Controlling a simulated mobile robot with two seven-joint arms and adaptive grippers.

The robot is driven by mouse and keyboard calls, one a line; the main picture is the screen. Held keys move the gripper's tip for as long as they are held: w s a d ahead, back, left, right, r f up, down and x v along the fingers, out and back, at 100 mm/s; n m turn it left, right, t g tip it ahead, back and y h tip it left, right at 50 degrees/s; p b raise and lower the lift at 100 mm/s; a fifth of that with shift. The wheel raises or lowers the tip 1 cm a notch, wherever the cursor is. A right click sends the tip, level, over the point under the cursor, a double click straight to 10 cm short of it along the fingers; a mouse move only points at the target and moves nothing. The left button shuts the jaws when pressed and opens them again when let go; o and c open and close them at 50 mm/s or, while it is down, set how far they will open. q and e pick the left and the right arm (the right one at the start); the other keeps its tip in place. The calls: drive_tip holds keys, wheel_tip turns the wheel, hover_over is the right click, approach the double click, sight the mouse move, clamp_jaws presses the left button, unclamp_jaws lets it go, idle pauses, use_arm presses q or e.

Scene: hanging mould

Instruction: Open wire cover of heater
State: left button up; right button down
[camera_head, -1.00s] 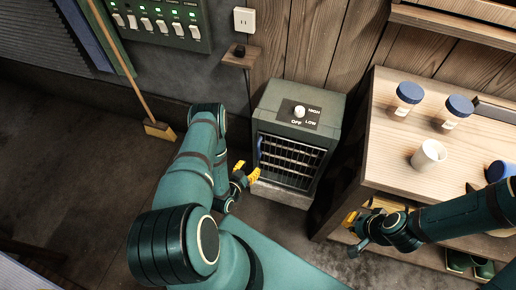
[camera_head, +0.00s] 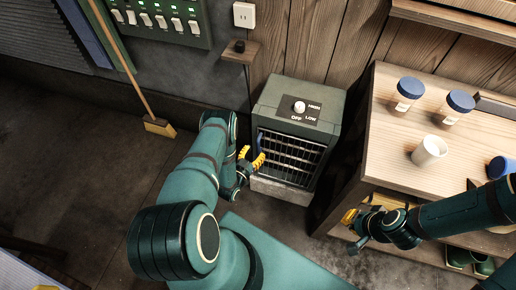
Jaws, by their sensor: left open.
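The heater (camera_head: 296,130) is a dark grey-green box standing on the floor against the wooden wall. Its top has a white knob and OFF, LOW and HIGH labels. The wire cover (camera_head: 290,157) on its front looks closed, with dark bars and a blue strip along its left edge. My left gripper (camera_head: 252,157), with yellow fingertips, is open at the left edge of the wire cover, beside the blue strip. I cannot tell whether it touches. My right gripper (camera_head: 350,222) is away to the right, near the table's front edge; its fingers are too small to read.
A wooden table (camera_head: 400,160) right of the heater holds blue-lidded jars (camera_head: 408,93) and a white cup (camera_head: 429,151). A small wall shelf (camera_head: 239,52) is behind the heater at left. A broom (camera_head: 158,126) leans left. Floor at left is clear.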

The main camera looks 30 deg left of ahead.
sight(258, 148)
use_arm(q)
drive_tip(key=shift+w+a, duration=0.1)
drive_tip(key=shift+w, duration=1.45)
clamp_jaws()
drive_tip(key=shift+s, duration=0.15)
